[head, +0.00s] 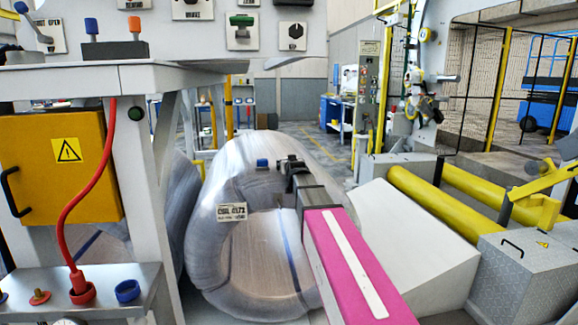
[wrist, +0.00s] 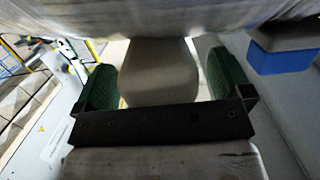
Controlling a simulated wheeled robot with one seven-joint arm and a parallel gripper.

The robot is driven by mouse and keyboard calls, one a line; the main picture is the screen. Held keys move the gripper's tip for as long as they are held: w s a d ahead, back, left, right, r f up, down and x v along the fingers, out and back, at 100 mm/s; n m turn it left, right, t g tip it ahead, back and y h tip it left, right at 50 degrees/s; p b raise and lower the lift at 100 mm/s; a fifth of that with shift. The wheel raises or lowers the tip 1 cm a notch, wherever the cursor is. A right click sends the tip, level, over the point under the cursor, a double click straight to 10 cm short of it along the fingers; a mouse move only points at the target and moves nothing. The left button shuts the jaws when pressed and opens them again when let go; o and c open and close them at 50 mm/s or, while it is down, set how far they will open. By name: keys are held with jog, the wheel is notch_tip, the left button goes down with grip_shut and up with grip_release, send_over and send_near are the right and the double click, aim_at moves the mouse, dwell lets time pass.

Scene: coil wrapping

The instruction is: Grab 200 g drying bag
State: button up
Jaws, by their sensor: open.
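My gripper (wrist: 161,80) shows in the wrist view with its two green-padded fingers spread apart. A pale grey-beige, rounded object (wrist: 158,72) shows between the fingers. It may be the drying bag, but no marking is readable and I cannot tell whether a finger touches it. In the head view my gripper (head: 290,166) is a small dark shape at the upper part of a wrapped coil (head: 240,185), at the end of my pink arm. No drying bag can be made out in the head view.
The coil carries a label (head: 232,212) and a small blue item (head: 262,163); a blue item (wrist: 284,58) also shows in the wrist view. A yellow box (head: 60,165) and red cable (head: 98,190) are at left. Yellow rollers (head: 440,205) and a white sloped panel (head: 415,240) are at right.

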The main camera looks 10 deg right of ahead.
jog(key=shift+w, duration=0.2)
jog(key=c, duration=1.2)
jog(key=shift+o, duration=0.2)
